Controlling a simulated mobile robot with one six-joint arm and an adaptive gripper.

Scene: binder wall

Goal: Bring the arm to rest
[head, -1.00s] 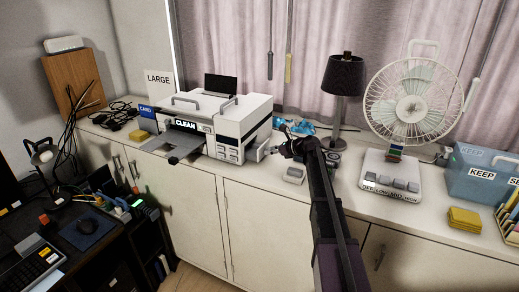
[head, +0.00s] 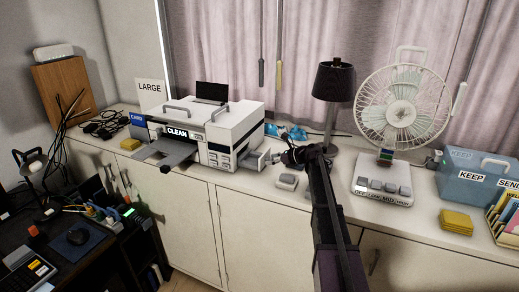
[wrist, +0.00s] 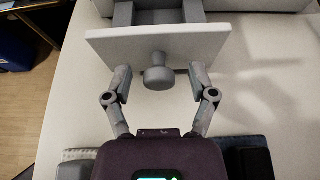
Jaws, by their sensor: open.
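My gripper (head: 285,158) is low over the cabinet top, at the right side of the white printer (head: 236,128). In the wrist view my gripper (wrist: 160,80) is open, with one finger on each side of a grey round knob (wrist: 158,75). The fingers stand apart from the knob, with gaps on both sides. The knob sits on the white front of a small drawer (wrist: 205,44), which stands out from the printer with its grey inside showing. The drawer (head: 257,160) also shows in the head view. My arm stretches up from the lower right of the head view.
A black lamp (head: 333,82), a white fan (head: 402,105) and a blue box (head: 468,190) stand to the right. A small grey-white block (head: 287,181) lies just in front of my gripper. Yellow pads (head: 456,222) lie farther right. A dark desk (head: 85,250) is at lower left.

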